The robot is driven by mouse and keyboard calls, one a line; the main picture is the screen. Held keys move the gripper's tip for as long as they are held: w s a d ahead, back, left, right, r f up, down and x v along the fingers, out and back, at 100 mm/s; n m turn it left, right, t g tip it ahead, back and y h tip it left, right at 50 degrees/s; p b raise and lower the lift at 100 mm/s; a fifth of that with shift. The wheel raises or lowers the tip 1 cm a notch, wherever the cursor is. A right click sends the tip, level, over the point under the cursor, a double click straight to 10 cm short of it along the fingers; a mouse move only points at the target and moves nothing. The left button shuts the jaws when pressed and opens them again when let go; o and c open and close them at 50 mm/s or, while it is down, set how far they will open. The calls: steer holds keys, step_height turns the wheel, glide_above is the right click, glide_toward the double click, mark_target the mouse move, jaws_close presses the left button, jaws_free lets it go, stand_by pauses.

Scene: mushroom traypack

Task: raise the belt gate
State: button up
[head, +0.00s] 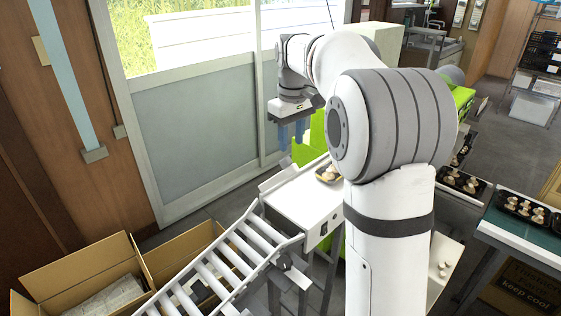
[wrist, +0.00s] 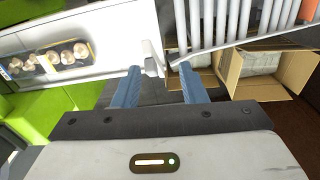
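My gripper (head: 291,133) is open and empty, its two blue fingers hanging above the far side of the white belt unit (head: 300,197). In the wrist view my gripper (wrist: 158,82) has its fingers spread apart. A small pale upright piece (wrist: 152,58), which looks like the belt gate or its handle, shows between and just beyond the fingertips, at the belt's end by the rollers. I see no clear contact with it. In the head view a light grey plate (head: 277,180) at the belt's far edge may be the same gate; I cannot tell its height setting.
A black tray of mushrooms (head: 328,174) sits on the belt. A roller conveyor (head: 232,258) slopes down from the belt's end. Open cardboard boxes (head: 85,270) stand beside it. A green machine (head: 311,140) stands behind the belt. More mushroom trays (head: 523,208) are at the right.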

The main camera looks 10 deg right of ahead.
mark_target(288, 157)
steer(key=shift+n, duration=0.5)
steer(key=w, duration=0.1)
steer(key=w+f, duration=0.2)
steer(key=w, duration=0.1)
steer(key=shift+b, duration=0.3)
steer(key=shift+w+f, duration=0.1)
steer(key=shift+f, duration=0.15)
step_height(288, 157, down, 7)
steer(key=shift+f, duration=0.15)
steer(key=shift+c, duration=0.6)
jaws_close()
